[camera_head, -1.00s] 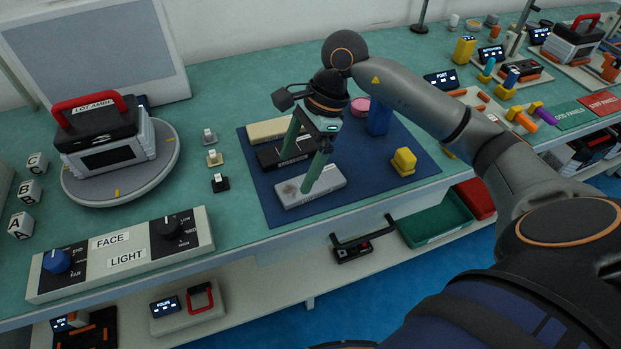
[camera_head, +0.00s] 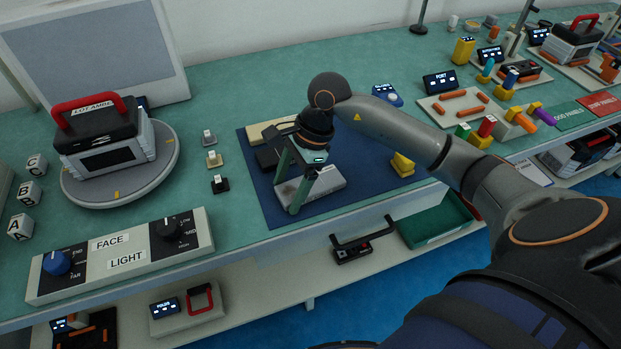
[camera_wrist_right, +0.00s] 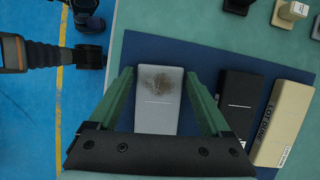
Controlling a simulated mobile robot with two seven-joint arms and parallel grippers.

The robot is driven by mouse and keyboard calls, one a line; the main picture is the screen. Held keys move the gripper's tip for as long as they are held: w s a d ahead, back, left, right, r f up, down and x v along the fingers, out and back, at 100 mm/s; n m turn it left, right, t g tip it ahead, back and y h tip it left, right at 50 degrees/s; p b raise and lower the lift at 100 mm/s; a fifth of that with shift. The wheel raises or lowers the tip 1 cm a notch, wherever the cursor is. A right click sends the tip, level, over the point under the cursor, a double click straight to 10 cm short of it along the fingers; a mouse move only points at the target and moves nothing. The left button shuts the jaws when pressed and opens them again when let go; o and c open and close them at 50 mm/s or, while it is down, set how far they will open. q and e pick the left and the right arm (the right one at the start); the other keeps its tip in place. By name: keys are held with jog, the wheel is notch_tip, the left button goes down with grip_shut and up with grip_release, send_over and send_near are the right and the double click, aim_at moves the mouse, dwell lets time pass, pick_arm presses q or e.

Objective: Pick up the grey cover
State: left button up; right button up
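The grey cover (camera_head: 325,182) is a flat light-grey slab with a brown-grey smudge. It lies on the front part of the blue mat, partly hidden by the gripper in the head view. In the right wrist view the cover (camera_wrist_right: 157,110) lies between the two green fingers. My right gripper (camera_head: 288,188) is open and sits over the cover. In the right wrist view my right gripper (camera_wrist_right: 160,72) has one finger on each side of the cover, with a gap on both sides. I cannot tell how far the fingertips are above the mat. My left gripper is not in view.
A black cover (camera_wrist_right: 236,115) and a beige cover (camera_wrist_right: 284,125) lie beside the grey one on the blue mat (camera_head: 262,195). A yellow block (camera_head: 402,165) stands at the mat's right. Small switches (camera_head: 215,160) stand left of the mat. The bench front edge is close.

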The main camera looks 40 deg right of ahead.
jog(key=c, duration=1.1)
jog(key=shift+r, duration=0.1)
jog(key=shift+c, duration=0.2)
